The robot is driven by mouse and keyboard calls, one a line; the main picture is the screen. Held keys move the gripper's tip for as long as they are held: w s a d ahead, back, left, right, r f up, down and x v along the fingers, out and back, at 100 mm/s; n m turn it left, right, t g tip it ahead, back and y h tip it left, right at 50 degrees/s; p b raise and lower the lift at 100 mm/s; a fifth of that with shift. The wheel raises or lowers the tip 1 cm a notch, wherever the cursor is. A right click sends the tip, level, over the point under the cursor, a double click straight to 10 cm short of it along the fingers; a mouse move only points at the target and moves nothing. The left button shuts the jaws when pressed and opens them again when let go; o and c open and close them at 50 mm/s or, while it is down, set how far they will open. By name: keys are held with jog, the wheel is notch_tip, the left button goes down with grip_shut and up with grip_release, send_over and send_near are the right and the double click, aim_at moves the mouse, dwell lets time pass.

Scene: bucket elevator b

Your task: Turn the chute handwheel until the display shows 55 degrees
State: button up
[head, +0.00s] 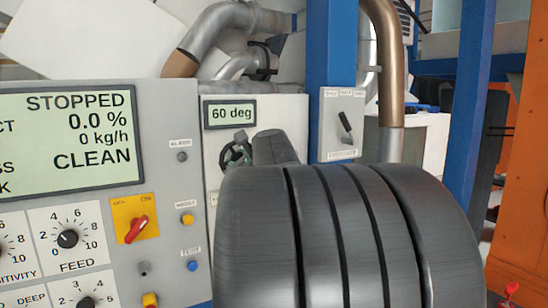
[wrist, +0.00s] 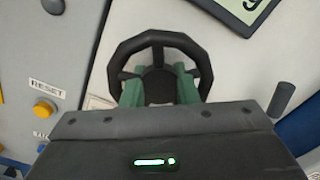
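The chute handwheel (wrist: 153,38) is a black wheel with spokes and a dark hub. In the head view the handwheel (head: 227,160) is on the pale panel below the display, partly hidden by my arm. The small display (head: 231,114) reads 60 deg. My gripper (wrist: 158,84) is at the wheel in the wrist view, its two green fingers apart, one on each side of the hub. I cannot tell whether they press on it. In the head view the gripper (head: 240,155) is small and partly hidden.
A control panel (head: 165,215) with a large screen (head: 68,140), knobs and a red switch (head: 136,229) stands left. A lever box (head: 343,125) is on the blue post (head: 331,45) right of the wheel. A yellow button (wrist: 43,110) is left of the wheel.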

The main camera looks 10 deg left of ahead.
jog(key=shift+w+a, duration=0.1)
jog(key=shift+w, duration=0.1)
grip_shut()
jog(key=shift+f+n+b, duration=0.1)
jog(key=shift+n+b, duration=0.25)
jog(key=shift+n, duration=0.05)
